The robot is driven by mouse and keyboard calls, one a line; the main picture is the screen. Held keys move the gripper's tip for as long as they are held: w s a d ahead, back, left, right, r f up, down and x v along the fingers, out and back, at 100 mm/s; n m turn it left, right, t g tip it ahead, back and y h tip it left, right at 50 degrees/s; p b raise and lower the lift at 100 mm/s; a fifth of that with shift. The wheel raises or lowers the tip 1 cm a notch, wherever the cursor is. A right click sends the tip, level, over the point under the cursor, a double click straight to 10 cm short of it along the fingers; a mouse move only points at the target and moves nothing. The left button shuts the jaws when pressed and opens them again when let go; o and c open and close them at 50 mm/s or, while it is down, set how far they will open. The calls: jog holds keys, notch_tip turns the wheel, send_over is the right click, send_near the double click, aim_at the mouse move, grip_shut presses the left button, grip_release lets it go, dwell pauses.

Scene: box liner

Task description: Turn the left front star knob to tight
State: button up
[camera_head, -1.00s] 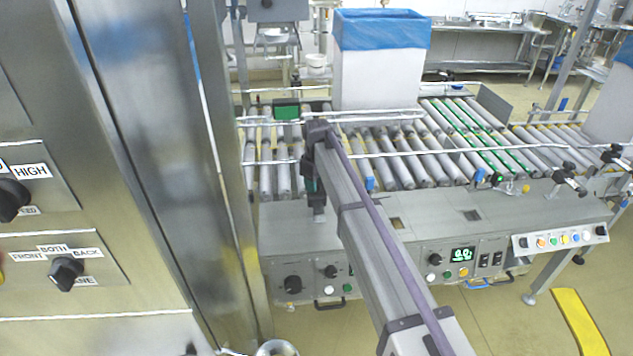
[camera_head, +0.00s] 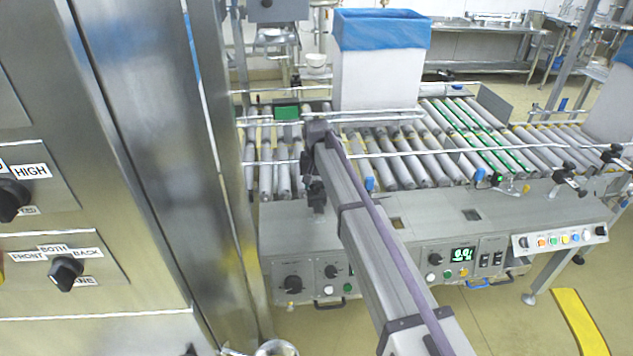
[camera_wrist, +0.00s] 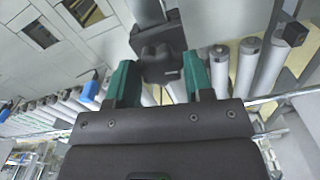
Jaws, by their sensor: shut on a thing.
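A dark star knob (camera_wrist: 161,68) sits on a dark post in the upper middle of the wrist view. My gripper (camera_wrist: 157,76) has its two green-lined fingers on either side of this knob and is shut on it. In the head view my gripper (camera_head: 316,188) is small and dark at the far end of my arm, at the conveyor's near rail. There, the arm and wrist largely hide the knob, and its marking or tightness cannot be read.
A white box (camera_head: 378,75) with a blue liner stands on the roller conveyor behind my arm. A guide rail (camera_head: 420,152) runs along the near side. Control panels (camera_head: 462,262) line the conveyor's front. A steel cabinet (camera_head: 110,150) with selector knobs fills the left.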

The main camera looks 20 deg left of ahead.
jog(key=m, duration=1.1)
jog(key=shift+m, duration=2.4)
jog(key=o, duration=0.9)
jog(key=shift+r, duration=0.1)
